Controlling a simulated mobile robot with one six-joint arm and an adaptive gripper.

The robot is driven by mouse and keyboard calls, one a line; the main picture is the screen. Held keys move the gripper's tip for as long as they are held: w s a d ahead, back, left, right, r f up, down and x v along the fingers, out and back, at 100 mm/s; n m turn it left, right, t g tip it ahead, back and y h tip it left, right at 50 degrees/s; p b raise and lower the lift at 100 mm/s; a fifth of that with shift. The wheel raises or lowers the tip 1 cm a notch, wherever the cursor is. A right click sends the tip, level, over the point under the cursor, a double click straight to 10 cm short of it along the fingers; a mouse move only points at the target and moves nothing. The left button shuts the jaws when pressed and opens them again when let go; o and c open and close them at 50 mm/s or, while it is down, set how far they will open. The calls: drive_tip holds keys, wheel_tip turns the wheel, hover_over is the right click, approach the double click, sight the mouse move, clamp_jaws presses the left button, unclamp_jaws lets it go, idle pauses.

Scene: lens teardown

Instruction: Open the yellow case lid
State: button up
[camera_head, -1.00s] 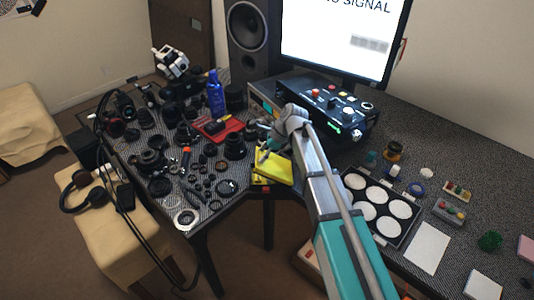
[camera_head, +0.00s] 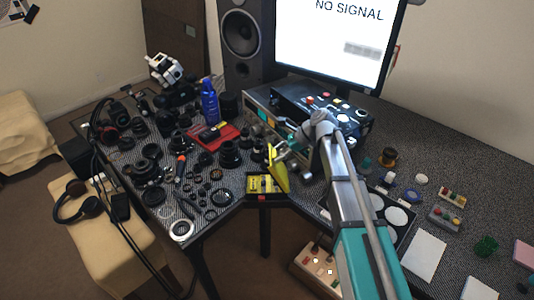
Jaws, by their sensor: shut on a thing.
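The yellow case (camera_head: 262,184) sits at the inner corner of the dark table, near the front edge. Its lid (camera_head: 278,172) stands raised and tilted at the case's right side, so the yellow interior with small dark items shows. My gripper (camera_head: 273,157) is at the upper part of the lid and shut on it. My arm comes in from the lower right and passes to the right of the case. The fingertips are small and partly hidden by the lid.
Black lens parts (camera_head: 150,170) crowd the table to the left. A red tray (camera_head: 216,135) and a blue bottle (camera_head: 209,102) stand behind them. A black control box (camera_head: 325,108) is behind my arm. A tray with white discs (camera_head: 396,216) lies to the right.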

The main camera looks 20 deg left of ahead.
drive_tip(key=shift+w+d+r, duration=0.1)
drive_tip(key=shift+w+d, duration=0.4)
drive_tip(key=shift+d, duration=0.35)
drive_tip(key=shift+w+d+f, duration=0.1)
drive_tip(key=shift+w+d, duration=0.35)
drive_tip(key=shift+d, duration=0.4)
drive_tip(key=shift+w+d+r, duration=0.1)
drive_tip(key=shift+w+d, duration=0.4)
drive_tip(key=shift+d, duration=0.35)
drive_tip(key=o, duration=1.3)
drive_tip(key=shift+o, duration=0.2)
